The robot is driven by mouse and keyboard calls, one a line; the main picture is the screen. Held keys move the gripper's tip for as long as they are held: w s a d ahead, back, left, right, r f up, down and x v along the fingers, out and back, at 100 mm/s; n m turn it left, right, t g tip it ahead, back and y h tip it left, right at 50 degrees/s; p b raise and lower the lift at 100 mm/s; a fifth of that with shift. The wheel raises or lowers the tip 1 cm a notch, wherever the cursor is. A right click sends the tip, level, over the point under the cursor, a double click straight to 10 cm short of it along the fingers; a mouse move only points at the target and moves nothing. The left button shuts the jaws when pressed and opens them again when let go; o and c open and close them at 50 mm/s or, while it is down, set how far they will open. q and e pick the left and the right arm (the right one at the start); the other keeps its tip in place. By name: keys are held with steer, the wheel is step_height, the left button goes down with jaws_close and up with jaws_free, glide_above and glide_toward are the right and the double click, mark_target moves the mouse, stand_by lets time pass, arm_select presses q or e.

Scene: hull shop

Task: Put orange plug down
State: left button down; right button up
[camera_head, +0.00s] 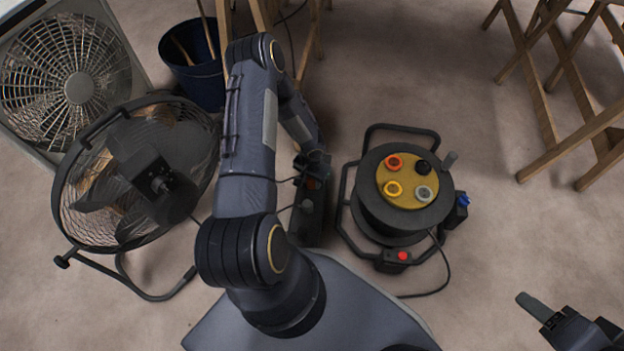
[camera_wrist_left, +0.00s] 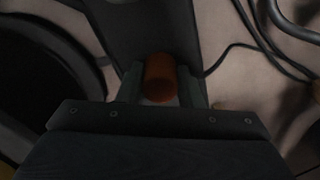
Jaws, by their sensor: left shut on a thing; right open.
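My left gripper (camera_head: 313,165) is shut on the orange plug (camera_wrist_left: 160,78), which shows between the two fingers in the left wrist view. Behind the plug there is a long dark strip-shaped body (camera_wrist_left: 150,25). In the head view the gripper is over the far part of this dark strip (camera_head: 307,222), left of the cable reel. A small orange-red patch shows there; I cannot tell if it is the plug. Whether the plug touches the strip cannot be told. My right gripper (camera_head: 566,318) is open and empty at the lower right, partly cut off.
The cable reel (camera_head: 375,212) has several coloured sockets on a yellow face. A round floor fan (camera_head: 90,215), a box fan (camera_head: 60,85) and a dark blue bucket (camera_head: 195,75) stand left. Wooden trestles (camera_head: 545,100) stand far right. Floor between reel and trestles is clear.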

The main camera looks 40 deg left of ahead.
arm_select(q)
steer(key=c, duration=1)
jaws_free()
steer(key=shift+r+p, duration=0.15)
steer(key=shift+p, duration=0.15)
step_height(320, 180, up, 36)
steer(key=s+n+t+p, duration=0.1)
steer(key=s+t+p, duration=0.1)
steer(key=p, duration=0.3)
steer(key=s+d+r+t+h, duration=0.1)
steer(key=s+d+r, duration=0.3)
steer(key=s, duration=0.1)
steer(key=s+d+r+t+h, duration=0.1)
steer(key=s+d+r, duration=0.4)
steer(key=s+d+r+t+h, duration=0.1)
steer(key=s+d+r, duration=0.3)
steer(key=s, duration=0.1)
steer(key=shift+d+r+m+t+h, duration=0.3)
steer(key=shift+r+h, duration=0.1)
